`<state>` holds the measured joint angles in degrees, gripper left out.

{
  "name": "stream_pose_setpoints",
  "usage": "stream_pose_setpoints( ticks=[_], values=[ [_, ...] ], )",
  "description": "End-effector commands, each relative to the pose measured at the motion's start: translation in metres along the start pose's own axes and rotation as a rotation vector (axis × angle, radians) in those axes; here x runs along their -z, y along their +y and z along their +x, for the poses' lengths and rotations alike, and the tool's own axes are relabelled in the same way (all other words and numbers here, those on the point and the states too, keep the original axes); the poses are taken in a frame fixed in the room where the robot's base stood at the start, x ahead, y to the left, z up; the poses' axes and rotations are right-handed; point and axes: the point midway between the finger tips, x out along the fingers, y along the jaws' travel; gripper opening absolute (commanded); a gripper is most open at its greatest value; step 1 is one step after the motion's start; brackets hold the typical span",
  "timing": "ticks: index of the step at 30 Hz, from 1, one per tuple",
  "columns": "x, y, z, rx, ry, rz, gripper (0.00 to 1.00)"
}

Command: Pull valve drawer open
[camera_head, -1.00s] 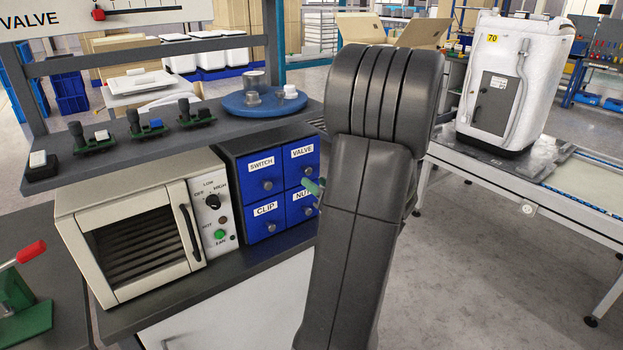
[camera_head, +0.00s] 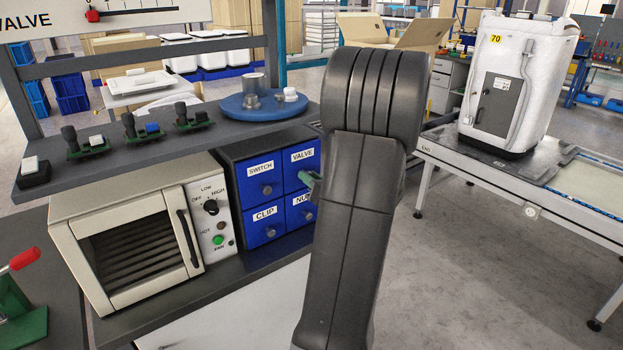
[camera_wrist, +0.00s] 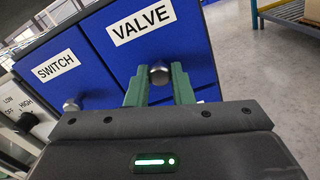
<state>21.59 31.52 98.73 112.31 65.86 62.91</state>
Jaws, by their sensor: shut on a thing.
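The blue valve drawer (camera_wrist: 120,62) has a white VALVE label and a round silver knob (camera_wrist: 159,73). It is the upper right drawer of a cabinet in the head view (camera_head: 299,171). Its front looks flush with the other drawers, as far as I can tell. My gripper (camera_wrist: 160,82), with green fingers, is shut on the knob, one finger on each side. In the head view my arm covers most of the gripper, and only a bit of green finger shows at the drawer.
The switch drawer (camera_head: 261,183), clip drawer (camera_head: 265,228) and nut drawer (camera_head: 300,211) share the cabinet. A cream oven (camera_head: 130,235) stands to the left. A dark shelf (camera_head: 120,150) with small parts hangs above. A conveyor with a white container (camera_head: 515,80) is at right.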

Motion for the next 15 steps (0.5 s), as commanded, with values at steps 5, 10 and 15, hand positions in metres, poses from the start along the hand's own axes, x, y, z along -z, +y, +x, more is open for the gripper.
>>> stream_pose_setpoints(
  ticks=[5,10,15],
  values=[
    [0.000,-0.002,-0.020,0.004,0.000,0.000,0.00],
    [-0.001,-0.002,-0.059,0.006,0.000,-0.001,0.00],
    [-0.001,-0.002,-0.096,0.007,0.000,-0.001,0.00]
  ],
)
